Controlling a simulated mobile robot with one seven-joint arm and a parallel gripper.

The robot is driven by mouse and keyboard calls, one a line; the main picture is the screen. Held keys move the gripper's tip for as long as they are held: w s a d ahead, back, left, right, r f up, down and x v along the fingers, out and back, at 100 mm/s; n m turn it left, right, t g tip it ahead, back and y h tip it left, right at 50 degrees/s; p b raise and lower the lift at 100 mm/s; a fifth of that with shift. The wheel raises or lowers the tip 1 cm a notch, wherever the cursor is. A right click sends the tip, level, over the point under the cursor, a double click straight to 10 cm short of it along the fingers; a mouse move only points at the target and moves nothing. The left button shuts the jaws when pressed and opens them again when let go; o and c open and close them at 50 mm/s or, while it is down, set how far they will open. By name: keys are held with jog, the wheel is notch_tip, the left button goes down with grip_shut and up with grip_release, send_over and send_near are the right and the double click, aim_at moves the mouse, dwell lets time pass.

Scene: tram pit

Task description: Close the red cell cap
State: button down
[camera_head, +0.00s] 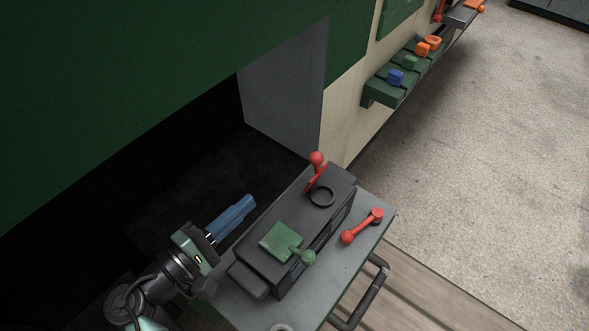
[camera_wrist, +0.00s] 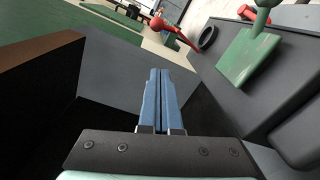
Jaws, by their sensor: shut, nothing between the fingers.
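The red cell cap (camera_head: 314,178) stands raised on the far end of the dark battery box (camera_head: 260,258), its ball knob up. It leans beside a round black ring opening (camera_head: 322,194), which is uncovered. In the wrist view the red cap (camera_wrist: 172,32) shows ahead, just left of the black ring (camera_wrist: 208,38). A green cap (camera_head: 279,241) with a ball knob lies flat on the near part of the box. My gripper (camera_head: 249,203) has blue fingers, shut and empty. It is left of the box, apart from both caps; its fingers also show in the wrist view (camera_wrist: 159,76).
A second red piece with a ball knob (camera_head: 360,228) lies on the grey tray (camera_head: 352,262) right of the box. A green shelf (camera_head: 383,92) with blue, green and orange items is on the wall beyond. A grey panel (camera_head: 285,85) stands behind the dark recess.

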jog(key=shift+s+a+f+n+t, duration=0.1)
jog(key=shift+s+a+n+t, duration=0.2)
jog(key=shift+n, duration=0.1)
jog(key=x, duration=0.9)
jog(key=shift+w+d, duration=0.25)
jog(key=shift+d, duration=0.05)
jog(key=shift+w+d+r+p, duration=0.15)
jog(key=shift+d+r+p, duration=0.1)
jog(key=shift+d, duration=0.4)
jog(key=shift+w+d+r+p, duration=0.15)
jog(key=shift+d+r, duration=0.15)
jog(key=shift+d, duration=0.35)
jog(key=shift+w+d+r+p, duration=0.15)
jog(key=shift+d+r, duration=0.1)
jog(key=shift+d, duration=0.4)
jog(key=shift+s+d+m+b, duration=0.4)
jog(key=shift+d+m+b, duration=0.15)
jog(key=shift+m, duration=0.25)
jog(key=s+d+m+b, duration=0.1)
jog(key=m+b, duration=0.1)
jog(key=s+d+f+m+b, duration=0.1)
jog(key=m+b, duration=0.1)
jog(key=b, duration=0.1)
jog(key=s+d+f+m+b, duration=0.1)
jog(key=d+m+b, duration=0.1)
jog(key=m, duration=0.1)
jog(key=shift+d+b, duration=0.1)
jog(key=shift+b, duration=0.25)
jog(key=shift+s+d+f, duration=0.1)
